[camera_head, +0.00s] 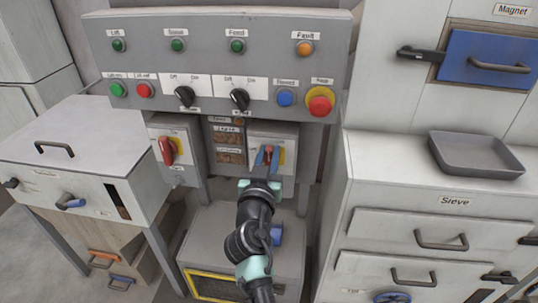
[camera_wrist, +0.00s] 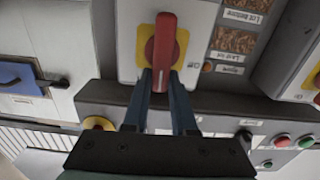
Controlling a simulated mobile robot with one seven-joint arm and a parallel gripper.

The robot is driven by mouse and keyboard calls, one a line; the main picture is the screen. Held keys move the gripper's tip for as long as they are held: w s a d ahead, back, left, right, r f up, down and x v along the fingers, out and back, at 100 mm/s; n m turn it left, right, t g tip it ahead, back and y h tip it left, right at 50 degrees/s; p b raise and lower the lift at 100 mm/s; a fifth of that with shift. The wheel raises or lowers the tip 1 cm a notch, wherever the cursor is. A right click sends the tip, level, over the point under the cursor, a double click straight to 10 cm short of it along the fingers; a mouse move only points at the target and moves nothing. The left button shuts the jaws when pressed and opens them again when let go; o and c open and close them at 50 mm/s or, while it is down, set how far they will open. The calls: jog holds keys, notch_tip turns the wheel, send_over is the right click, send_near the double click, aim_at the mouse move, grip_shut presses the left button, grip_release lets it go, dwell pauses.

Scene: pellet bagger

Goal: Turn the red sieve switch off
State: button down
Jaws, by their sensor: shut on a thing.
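My gripper (camera_wrist: 162,78) is shut on the near end of this handle, one finger on each side. In the head view my gripper (camera_head: 267,158) reaches the right-hand of two grey switch boxes (camera_head: 286,136) and hides much of the handle. A second red switch (camera_head: 167,150) on a yellow plate is on the left box, its handle nearly upright. I cannot read which of the two is named sieve.
Above the boxes is a grey control panel (camera_head: 218,57) with lamps, buttons, two black selectors and a red emergency stop (camera_head: 320,101). A grey tray (camera_head: 476,154) rests on the white cabinet at right. A white lidded unit (camera_head: 75,130) stands at left.

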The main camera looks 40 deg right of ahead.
jog(key=shift+w+a+f+n+b, duration=0.2)
jog(key=shift+w+a+f+n, duration=0.25)
jog(key=shift+n, duration=2.5)
jog(key=shift+w+a+f+n+b, duration=0.25)
jog(key=shift+f+n, duration=0.25)
jog(key=shift+n, duration=2.4)
jog(key=shift+w+a+f+n+b, duration=0.25)
jog(key=shift+w+f+n, duration=0.2)
jog(key=shift+n, duration=2.5)
jog(key=shift+f, duration=0.1)
jog(key=c, duration=0.7)
grip_release()
jog(key=shift+s, duration=0.1)
jog(key=shift+v, duration=6.45)
